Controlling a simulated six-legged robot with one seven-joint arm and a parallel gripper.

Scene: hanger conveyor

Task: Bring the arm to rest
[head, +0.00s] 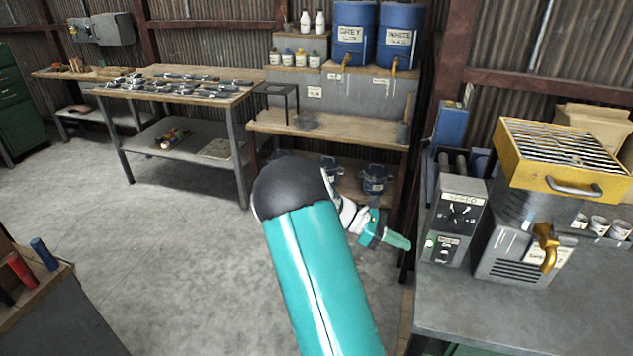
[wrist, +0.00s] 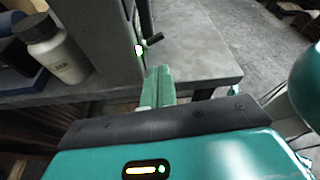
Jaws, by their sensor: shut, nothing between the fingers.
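My gripper (head: 398,241) is at the end of my teal arm in the head view, in front of the shelf unit and left of the grey control box (head: 455,219). Its green fingers are shut with nothing between them. In the wrist view my gripper (wrist: 159,80) points toward a grey bench (wrist: 205,70) and a grey box with a green light and a dark lever. I cannot tell the exact gap between the fingertips and the bench edge.
A yellow slatted unit (head: 560,160) stands on the right bench. A workbench with metal tools (head: 170,85) and blue drums (head: 354,35) are at the back. A white bottle (wrist: 52,48) stands at left in the wrist view. Concrete floor (head: 110,225) is clear at left.

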